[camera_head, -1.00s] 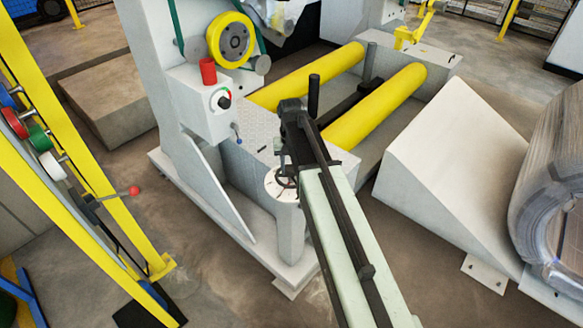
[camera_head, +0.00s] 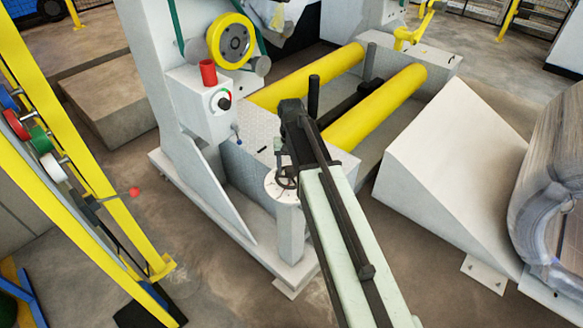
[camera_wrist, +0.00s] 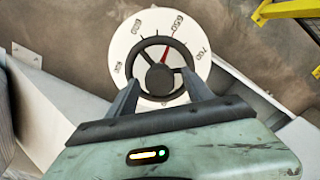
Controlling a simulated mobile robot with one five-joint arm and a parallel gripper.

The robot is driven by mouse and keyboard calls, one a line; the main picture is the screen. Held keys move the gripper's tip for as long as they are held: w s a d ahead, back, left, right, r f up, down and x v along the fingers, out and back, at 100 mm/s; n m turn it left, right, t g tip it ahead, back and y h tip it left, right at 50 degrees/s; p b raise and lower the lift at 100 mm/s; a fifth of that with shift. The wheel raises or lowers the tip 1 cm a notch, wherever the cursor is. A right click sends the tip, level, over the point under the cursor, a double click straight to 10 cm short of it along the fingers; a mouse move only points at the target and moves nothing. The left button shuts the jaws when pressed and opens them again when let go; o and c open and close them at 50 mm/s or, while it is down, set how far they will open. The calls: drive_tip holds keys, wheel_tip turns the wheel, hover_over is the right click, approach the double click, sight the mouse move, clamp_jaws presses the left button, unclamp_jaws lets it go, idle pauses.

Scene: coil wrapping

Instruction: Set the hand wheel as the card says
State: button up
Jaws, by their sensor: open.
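The hand wheel (camera_wrist: 143,60) is dark and spoked, in front of a round white dial (camera_wrist: 190,68) with printed numbers. A red pointer (camera_wrist: 164,54) points up, slightly right, near the 650 mark; 700 is at the right. My gripper (camera_wrist: 160,82) is open, with one dark finger on each side of the wheel's lower part. I cannot tell whether the fingers touch the rim. In the head view the wheel (camera_head: 286,178) and dial (camera_head: 271,187) sit on a grey post, partly hidden by my arm. I can make out no card.
A grey machine housing (camera_head: 205,105) with a red lamp and selector knob stands left of the wheel. Two yellow rollers (camera_head: 375,108) lie behind it. A grey wedge block (camera_head: 440,160) and a wrapped coil (camera_head: 550,190) are at the right. A yellow rack (camera_head: 75,210) stands at the left.

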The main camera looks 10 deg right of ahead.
sight(291, 168)
wheel_tip(291, 168, up, 7)
drive_tip(key=p, duration=0.6)
drive_tip(key=shift+r+p, duration=0.15)
drive_tip(key=shift+p, duration=0.2)
drive_tip(key=shift+r+p, duration=0.35)
drive_tip(key=s+r+n+p, duration=0.1)
drive_tip(key=s+r+p, duration=0.1)
drive_tip(key=s, duration=0.5)
drive_tip(key=s+r+n+p, duration=0.1)
drive_tip(key=s+r+p, duration=0.1)
drive_tip(key=s, duration=0.5)
drive_tip(key=shift+s+r, duration=0.3)
drive_tip(key=shift+s, duration=0.1)
